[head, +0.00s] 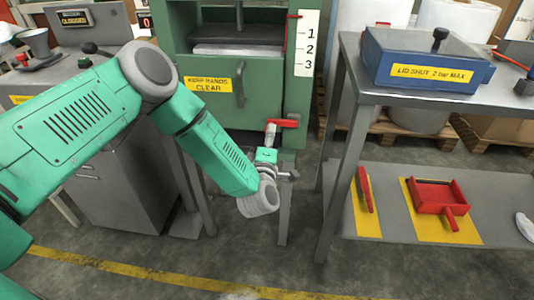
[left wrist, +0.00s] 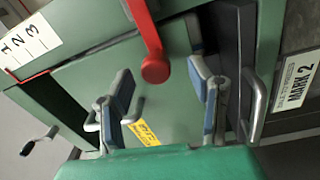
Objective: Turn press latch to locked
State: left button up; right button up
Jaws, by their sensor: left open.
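The press (head: 175,25) is a green machine with a dark opening and a front panel carrying a grey handle. Its latch (head: 285,123) is a red lever low on the right side of the front. In the left wrist view the red latch (left wrist: 154,68) comes in from the top and ends in a round knob. My left gripper (head: 278,153) is at the latch in the head view. In the left wrist view its two blue-grey fingers (left wrist: 158,78) are open, with the knob appearing between them. I cannot tell if they touch it. My right gripper is not in view.
A metal table (head: 430,97) at the right carries a blue lidded box (head: 425,55). Its lower shelf (head: 385,217) holds red parts on yellow patches. A grey cabinet (head: 125,190) stands left. A white 1-2-3 scale (head: 307,45) is on the press. The floor in front is clear.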

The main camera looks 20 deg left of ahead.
pick_arm(q)
jog(key=v, duration=0.9)
jog(key=shift+f, duration=0.1)
jog(key=s+d+f+m+g+h+p, duration=0.1)
jog(key=s+d+f+m+g+h, duration=0.1)
jog(key=s+f+m+g+h, duration=0.3)
jog(key=s+d+f+m+g+h, duration=0.2)
jog(key=s+d+f+m, duration=0.1)
jog(key=s+f+m, duration=0.35)
jog(key=s+a+m+g+y, duration=0.1)
jog(key=s+a+m+g, duration=0.3)
jog(key=s, duration=0.7)
jog(key=s+a+f+m+g+p, duration=0.1)
jog(key=s+a+m+g, duration=0.3)
jog(key=s, duration=0.7)
jog(key=a+g, duration=0.2)
jog(key=shift+a+f+m+y, duration=0.3)
jog(key=shift+a+m+y, duration=0.05)
jog(key=shift+a+y, duration=0.05)
